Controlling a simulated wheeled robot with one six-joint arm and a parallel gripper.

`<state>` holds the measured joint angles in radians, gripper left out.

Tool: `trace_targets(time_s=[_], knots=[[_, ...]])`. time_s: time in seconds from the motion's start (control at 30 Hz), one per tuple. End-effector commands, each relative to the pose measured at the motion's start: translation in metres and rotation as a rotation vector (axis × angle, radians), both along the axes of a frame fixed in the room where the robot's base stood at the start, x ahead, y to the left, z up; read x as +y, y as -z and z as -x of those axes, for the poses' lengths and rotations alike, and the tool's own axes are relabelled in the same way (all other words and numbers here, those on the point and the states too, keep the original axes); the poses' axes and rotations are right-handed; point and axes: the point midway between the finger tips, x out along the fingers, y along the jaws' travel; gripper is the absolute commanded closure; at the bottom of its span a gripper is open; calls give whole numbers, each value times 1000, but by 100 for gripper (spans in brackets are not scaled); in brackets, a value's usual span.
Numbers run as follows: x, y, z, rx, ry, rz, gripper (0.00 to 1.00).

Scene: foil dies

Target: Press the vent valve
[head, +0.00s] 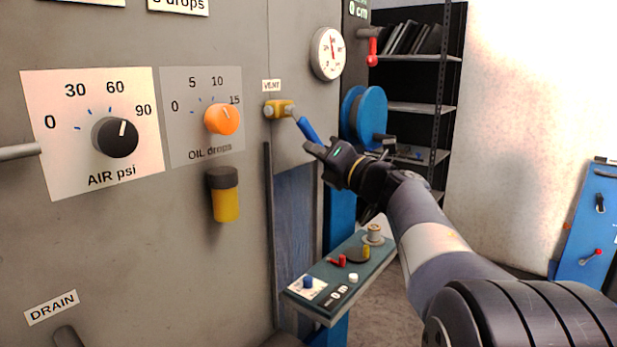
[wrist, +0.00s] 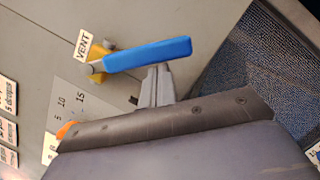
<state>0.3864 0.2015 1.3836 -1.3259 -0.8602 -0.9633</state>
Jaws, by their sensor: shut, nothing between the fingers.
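The vent valve has a yellow body (head: 279,109) on the grey panel, under a white VENT label (head: 272,85). Its blue lever (head: 308,130) slopes down and to the right in the head view. In the wrist view the blue lever (wrist: 148,54) runs right from the yellow body (wrist: 98,52), beside the VENT label (wrist: 83,45). My gripper (head: 312,150) is shut and empty, with its tips close to the lever's free end. In the wrist view the shut fingers (wrist: 158,72) reach up to the lever's lower edge. I cannot tell whether they touch it.
An AIR psi knob (head: 115,137) and an orange oil knob (head: 222,119) are to the left. A round gauge (head: 328,54) and a blue reel (head: 365,115) are near the valve. A small control shelf (head: 325,292) juts out below my gripper.

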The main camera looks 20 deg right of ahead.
Motion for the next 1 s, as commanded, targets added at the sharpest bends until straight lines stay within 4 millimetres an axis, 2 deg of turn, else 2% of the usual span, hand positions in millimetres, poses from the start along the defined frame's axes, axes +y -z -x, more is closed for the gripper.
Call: trace_targets(time_s=[0.03,0.17,0.7,1.0], knots=[[-5,3,-3,-29,4,36,100],[-12,-3,-9,-102,4,137,100],[-34,-40,-24,-374,2,512,100],[-37,-52,-27,-403,1,553,100]])
